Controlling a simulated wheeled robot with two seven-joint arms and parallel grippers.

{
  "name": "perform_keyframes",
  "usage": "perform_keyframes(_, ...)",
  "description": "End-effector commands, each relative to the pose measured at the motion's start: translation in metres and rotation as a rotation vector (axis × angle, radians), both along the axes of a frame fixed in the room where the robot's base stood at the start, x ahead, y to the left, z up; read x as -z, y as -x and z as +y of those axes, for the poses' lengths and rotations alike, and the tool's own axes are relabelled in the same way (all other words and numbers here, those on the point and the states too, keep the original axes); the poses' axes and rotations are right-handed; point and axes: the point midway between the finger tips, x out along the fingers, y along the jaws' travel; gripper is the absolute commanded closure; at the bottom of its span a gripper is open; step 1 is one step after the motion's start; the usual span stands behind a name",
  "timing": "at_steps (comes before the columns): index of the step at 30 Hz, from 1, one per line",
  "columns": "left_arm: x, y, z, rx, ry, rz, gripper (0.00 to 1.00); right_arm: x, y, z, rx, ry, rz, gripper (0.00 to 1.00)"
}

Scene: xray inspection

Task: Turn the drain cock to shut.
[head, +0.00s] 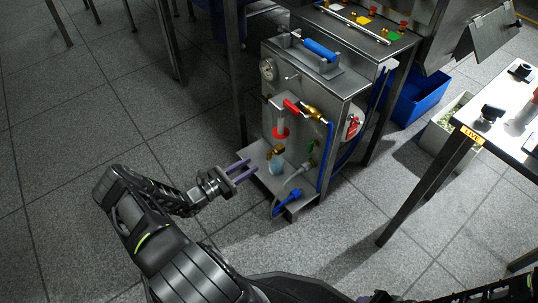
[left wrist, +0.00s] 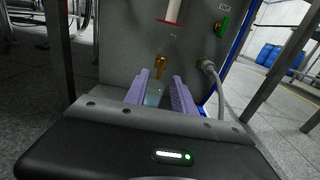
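A small brass cock (head: 275,152) sticks out low on the front of the grey metal unit (head: 312,88); it looks like the drain cock. It also shows in the left wrist view (left wrist: 160,62), upright beyond my fingers. A pale blue cup (head: 277,168) stands below it and shows between my fingers in the left wrist view (left wrist: 154,94). My left gripper (head: 248,170) is open, its two purple fingers apart and pointing at the cock. They appear short of it, with nothing clasped. My right gripper is not in view.
A red-handled valve (head: 291,106) and a red ring (head: 281,134) sit above the cock. A green tag (left wrist: 223,25), a grey hose (left wrist: 212,72) and a blue hose (head: 328,150) lie to its right. A metal frame leg (head: 236,70) stands left. Open floor lies left.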

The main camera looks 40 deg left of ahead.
Motion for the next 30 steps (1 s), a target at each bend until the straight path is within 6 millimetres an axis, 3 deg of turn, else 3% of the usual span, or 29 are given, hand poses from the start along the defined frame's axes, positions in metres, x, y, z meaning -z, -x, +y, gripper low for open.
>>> perform_keyframes(10,0.001,-0.007,-0.004,0.007,-0.001,0.001,0.69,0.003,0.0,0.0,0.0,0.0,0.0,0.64)
perform_keyframes(24,0.002,-0.068,-0.023,0.007,-0.003,0.001,0.69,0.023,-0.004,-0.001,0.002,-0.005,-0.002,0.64)
perform_keyframes(30,0.0,-0.076,-0.025,0.005,-0.002,0.004,0.69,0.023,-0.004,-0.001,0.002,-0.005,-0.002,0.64)
